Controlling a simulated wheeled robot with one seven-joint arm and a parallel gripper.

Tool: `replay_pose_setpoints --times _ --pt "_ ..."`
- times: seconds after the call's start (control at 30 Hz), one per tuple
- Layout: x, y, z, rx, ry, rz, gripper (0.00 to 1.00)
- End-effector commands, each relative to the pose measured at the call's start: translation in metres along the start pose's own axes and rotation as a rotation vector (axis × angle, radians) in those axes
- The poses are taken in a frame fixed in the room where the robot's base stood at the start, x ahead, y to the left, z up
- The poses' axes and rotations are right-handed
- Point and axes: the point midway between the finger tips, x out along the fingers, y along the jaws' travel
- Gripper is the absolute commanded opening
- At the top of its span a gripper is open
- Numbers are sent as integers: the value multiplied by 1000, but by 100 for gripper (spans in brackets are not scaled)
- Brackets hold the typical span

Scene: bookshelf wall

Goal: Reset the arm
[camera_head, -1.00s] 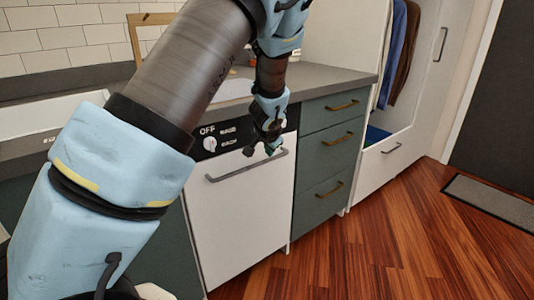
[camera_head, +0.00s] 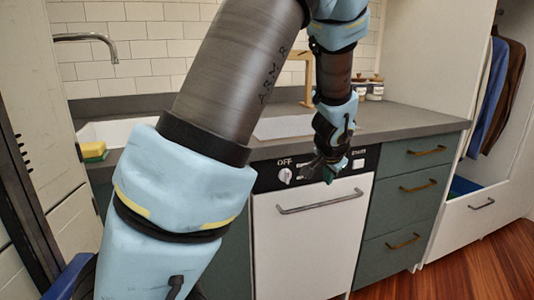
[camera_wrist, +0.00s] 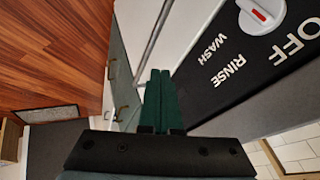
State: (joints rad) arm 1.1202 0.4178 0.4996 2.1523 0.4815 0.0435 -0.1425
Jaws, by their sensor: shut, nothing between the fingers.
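My gripper (camera_head: 322,174) hangs in front of the dishwasher's black control panel in the head view, with its fingers pointing down and nothing in them. In the wrist view its two green fingers (camera_wrist: 160,100) lie together, shut and empty. My arm crosses the middle of the head view and hides part of the counter and the cabinet front behind it. In the wrist view the control panel (camera_wrist: 245,65) with its red and white knob is to the right of the fingers. I cannot tell the exact gap between gripper and panel.
A white dishwasher (camera_head: 310,240) with a bar handle stands below the grey counter (camera_head: 410,122). Green drawers (camera_head: 408,200) are to its right, then an open wardrobe with clothes (camera_head: 495,95). A sink, a faucet (camera_head: 90,38) and a sponge (camera_head: 93,151) are at left. Wood floor shows at lower right.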

Motion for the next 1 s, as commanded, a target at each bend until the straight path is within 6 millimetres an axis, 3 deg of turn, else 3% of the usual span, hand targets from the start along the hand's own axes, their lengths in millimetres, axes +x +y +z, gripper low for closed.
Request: replay_pose_setpoints --times 0.1,0.2,0.37,0.5,0.8,0.97,1.0 --pt "-9 -32 53 -157 -89 3 0" --pt "-20 -48 97 -284 -163 12 0" --pt "-46 -62 162 -479 -268 30 0" --pt "-71 -62 211 -633 -350 48 0" --pt "-110 -48 270 -843 -452 76 0" --pt "-126 -38 291 -931 -491 87 0" --pt "-136 -43 284 -927 -491 89 0"
